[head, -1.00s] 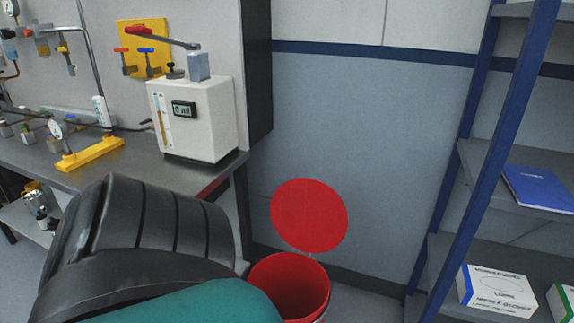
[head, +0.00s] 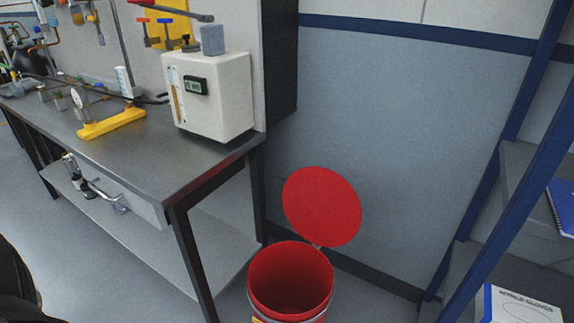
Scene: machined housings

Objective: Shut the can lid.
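A red can (head: 291,282) stands on the floor at the lower middle of the head view, between the workbench and the shelf rack. Its round red lid (head: 322,206) is raised, tilted up at the can's back right near the wall. The dark inside of the can shows. Neither of my grippers is in view. A dark shape at the lower left edge is too cut off to identify.
A grey workbench (head: 150,158) on dark legs stands left of the can and carries a white metering unit (head: 213,95). A blue shelf rack (head: 505,190) with a white box (head: 520,306) is at the right. Bare floor shows between can and rack.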

